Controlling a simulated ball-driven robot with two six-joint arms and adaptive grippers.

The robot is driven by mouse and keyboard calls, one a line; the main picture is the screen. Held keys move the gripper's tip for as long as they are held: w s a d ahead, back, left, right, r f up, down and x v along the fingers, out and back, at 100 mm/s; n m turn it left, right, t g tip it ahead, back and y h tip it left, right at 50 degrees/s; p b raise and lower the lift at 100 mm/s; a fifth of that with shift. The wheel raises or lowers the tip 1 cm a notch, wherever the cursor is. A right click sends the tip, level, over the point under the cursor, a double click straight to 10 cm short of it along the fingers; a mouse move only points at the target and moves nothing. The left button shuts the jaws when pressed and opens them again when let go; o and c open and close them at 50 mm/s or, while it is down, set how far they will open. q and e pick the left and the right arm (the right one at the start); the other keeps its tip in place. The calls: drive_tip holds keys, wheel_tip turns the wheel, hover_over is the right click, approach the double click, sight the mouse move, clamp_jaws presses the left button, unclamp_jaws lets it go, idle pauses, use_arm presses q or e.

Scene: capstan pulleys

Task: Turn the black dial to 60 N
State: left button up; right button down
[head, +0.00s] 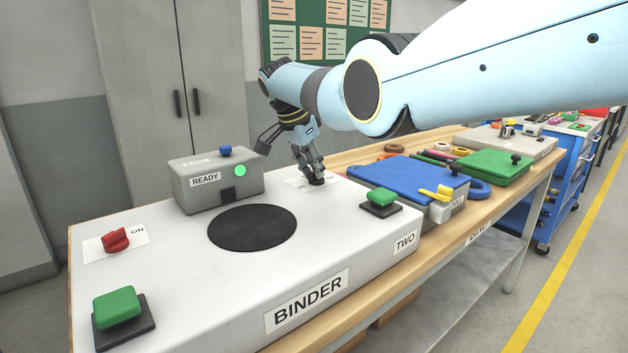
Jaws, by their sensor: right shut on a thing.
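The black dial (317,181) sits on a white label plate at the back right of the grey machine marked BINDER (180,274). My right gripper (314,173) points down at the dial from above, with its fingers shut on it. The fingers hide much of the dial and part of its label, so I cannot read its setting. My left gripper is not in the head view.
A red switch (115,240) marked ON, two green buttons (117,306) and a black disc (252,227) are on the machine. A grey READY box (216,182) has a lit green lamp. A blue device (405,180) stands to the right.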

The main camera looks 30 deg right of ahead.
drive_tip(key=shift+s+f+b, duration=0.1)
drive_tip(key=shift+f+b, duration=0.1)
drive_tip(key=shift+b, duration=0.1)
drive_tip(key=c, duration=1.4)
unclamp_jaws()
drive_tip(key=shift+o, duration=0.2)
drive_tip(key=shift+r, duration=0.1)
drive_tip(key=shift+a+r, duration=0.1)
drive_tip(key=shift+r, duration=0.2)
drive_tip(key=v, duration=1.1)
drive_tip(key=shift+w+r, duration=0.2)
drive_tip(key=shift+w, duration=0.05)
